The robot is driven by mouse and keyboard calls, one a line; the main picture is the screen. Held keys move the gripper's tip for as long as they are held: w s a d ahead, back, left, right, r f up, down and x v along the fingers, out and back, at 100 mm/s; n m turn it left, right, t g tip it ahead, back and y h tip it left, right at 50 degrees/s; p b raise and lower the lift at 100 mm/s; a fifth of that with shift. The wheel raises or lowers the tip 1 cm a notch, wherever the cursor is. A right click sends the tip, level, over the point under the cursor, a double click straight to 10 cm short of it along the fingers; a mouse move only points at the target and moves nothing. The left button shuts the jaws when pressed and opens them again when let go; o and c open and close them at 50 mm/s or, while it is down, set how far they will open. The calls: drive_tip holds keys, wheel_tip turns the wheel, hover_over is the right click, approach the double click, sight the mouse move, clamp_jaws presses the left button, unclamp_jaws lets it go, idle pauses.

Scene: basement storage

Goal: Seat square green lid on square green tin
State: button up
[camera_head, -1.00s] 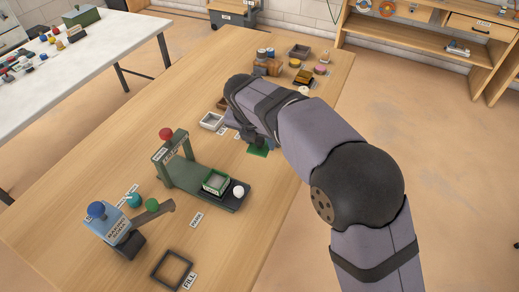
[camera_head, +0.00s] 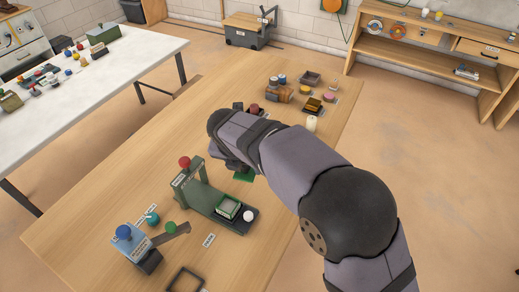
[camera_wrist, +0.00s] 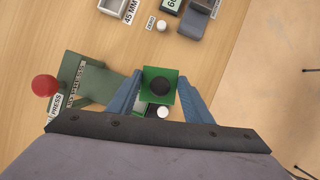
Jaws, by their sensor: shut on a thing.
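My gripper (camera_wrist: 160,80) is shut on the square green lid (camera_wrist: 172,97), which has a round black knob on top. In the head view the lid (camera_head: 243,176) shows as a green edge under my gripper, held above the table behind the press. The square green tin (camera_head: 219,210) is open at the top, with a pale inside, and sits on the base of the dark green press (camera_head: 203,197). Lid and tin are apart in the head view. In the wrist view the lid and my gripper hide most of the tin.
The press has a red knob (camera_head: 184,162) and a white knob (camera_head: 250,215) beside the tin. A blue device with a lever (camera_head: 132,240) and a dark square frame (camera_head: 186,280) stand nearer. Several small items are at the table's far end. Bare wood lies left of the press.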

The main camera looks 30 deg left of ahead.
drive_tip(key=s+a+f+m+h+p, duration=0.1)
drive_tip(key=s+a+f+m+p, duration=0.1)
drive_tip(key=s+p, duration=0.4)
drive_tip(key=shift+s+a+f+m+p, duration=0.2)
drive_tip(key=shift+a+f+m+p, duration=0.3)
drive_tip(key=shift+p, duration=1.1)
wheel_tip(320, 180, down, 4)
drive_tip(key=b, duration=0.4)
drive_tip(key=shift+f+b, duration=0.3)
drive_tip(key=shift+f, duration=0.45)
drive_tip(key=shift+f, duration=0.55)
idle(1.4)
